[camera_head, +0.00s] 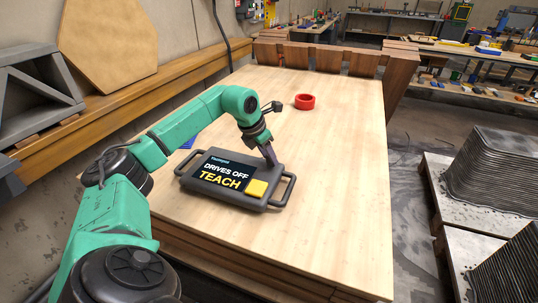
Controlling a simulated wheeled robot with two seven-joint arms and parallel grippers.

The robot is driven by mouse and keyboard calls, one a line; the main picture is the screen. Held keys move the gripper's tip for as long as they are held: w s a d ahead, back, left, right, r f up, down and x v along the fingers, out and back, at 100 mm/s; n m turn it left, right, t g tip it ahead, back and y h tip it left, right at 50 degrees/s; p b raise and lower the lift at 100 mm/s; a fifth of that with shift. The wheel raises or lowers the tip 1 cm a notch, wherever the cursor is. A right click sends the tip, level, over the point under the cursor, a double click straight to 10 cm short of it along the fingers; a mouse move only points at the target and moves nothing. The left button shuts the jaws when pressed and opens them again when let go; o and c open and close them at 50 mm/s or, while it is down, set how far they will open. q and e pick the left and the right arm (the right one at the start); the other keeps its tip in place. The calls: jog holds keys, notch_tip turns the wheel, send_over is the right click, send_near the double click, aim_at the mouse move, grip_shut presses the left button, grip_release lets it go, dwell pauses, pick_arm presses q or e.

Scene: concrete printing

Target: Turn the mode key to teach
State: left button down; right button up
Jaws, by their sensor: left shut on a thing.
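A dark grey teach pendant (223,198) with handles on both sides lies flat on the wooden table. Its screen (222,176) reads "DRIVES OFF" and "TEACH", and a yellow button (257,188) sits at its lower right. My left gripper (270,160) points down at the pendant's upper right corner. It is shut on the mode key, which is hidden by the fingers. I cannot see the key's angle. My right gripper is not in view.
A red ring-shaped object (305,101) stands farther back on the light wooden table (330,180). A blue item shows partly behind my left arm. The table's right side is clear. Grey stacked sheets (495,165) stand beyond the right edge.

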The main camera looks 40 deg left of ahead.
pick_arm(q)
jog(key=shift+a+r+m+h+p, duration=0.1)
jog(key=shift+m+h+p, duration=0.4)
jog(key=shift+m, duration=0.9)
jog(key=shift+c, duration=2.2)
grip_release()
jog(key=v, duration=1.4)
jog(key=shift+w+r, duration=0.15)
jog(key=shift+r, duration=0.2)
jog(key=shift+a, duration=0.15)
